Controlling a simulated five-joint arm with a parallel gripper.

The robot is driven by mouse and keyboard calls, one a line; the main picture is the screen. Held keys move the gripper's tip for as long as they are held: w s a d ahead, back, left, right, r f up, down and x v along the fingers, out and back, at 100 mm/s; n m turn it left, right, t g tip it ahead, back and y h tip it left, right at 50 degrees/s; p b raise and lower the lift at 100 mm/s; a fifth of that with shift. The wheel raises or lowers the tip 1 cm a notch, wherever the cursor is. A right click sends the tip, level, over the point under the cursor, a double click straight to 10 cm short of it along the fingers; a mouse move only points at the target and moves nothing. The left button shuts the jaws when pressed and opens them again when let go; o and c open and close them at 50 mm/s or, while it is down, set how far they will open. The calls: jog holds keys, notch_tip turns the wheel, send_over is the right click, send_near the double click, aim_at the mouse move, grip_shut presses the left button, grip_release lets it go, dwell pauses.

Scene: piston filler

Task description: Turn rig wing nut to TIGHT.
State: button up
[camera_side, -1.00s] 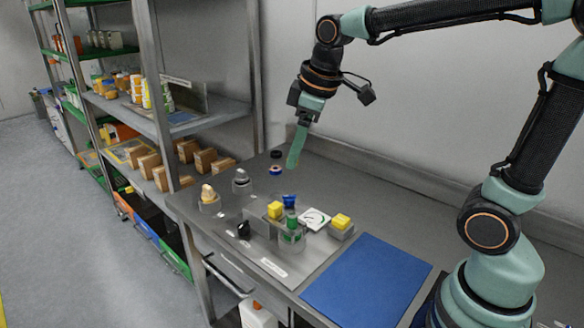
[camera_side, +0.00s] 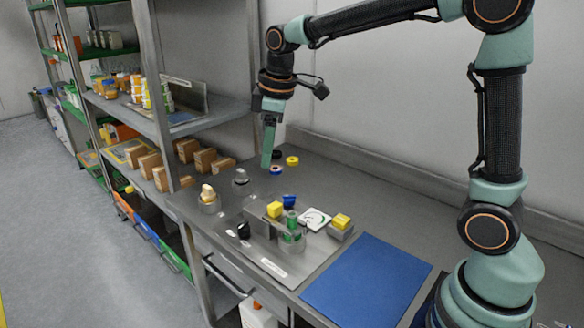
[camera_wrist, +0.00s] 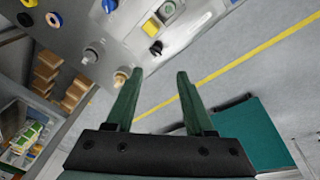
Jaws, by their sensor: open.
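The piston filler rig (camera_side: 270,255) is a grey plate on the bench with several fittings. A small blue winged piece (camera_side: 289,201) stands at its back and looks most like the wing nut; its markings are too small to read. It also shows at the top of the wrist view (camera_wrist: 167,9). Beside it are a yellow block (camera_side: 275,209), a green-topped cylinder (camera_side: 291,228) and a black knob (camera_side: 243,230). My gripper (camera_side: 267,162) hangs above the back of the bench, apart from the rig. In the wrist view its fingers (camera_wrist: 160,74) are apart and empty.
A grey knob (camera_side: 240,178) and a beige-topped knob (camera_side: 208,195) stand left of the rig. Blue (camera_side: 275,170) and yellow (camera_side: 292,161) rings lie near my gripper. A blue mat (camera_side: 367,280) lies clear at right. Shelving with boxes (camera_side: 150,165) borders the left.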

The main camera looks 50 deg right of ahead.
jog(key=w+a+f+n+g, duration=0.1)
jog(key=w+f+n, duration=0.1)
jog(key=w+f, duration=0.4)
jog(key=n+g, duration=0.1)
jog(key=n, duration=0.1)
send_near(242, 227)
notch_tip(242, 227, down, 9)
jog(key=shift+w+a+r, duration=0.1)
jog(key=shift+w+a, duration=0.05)
grip_shut()
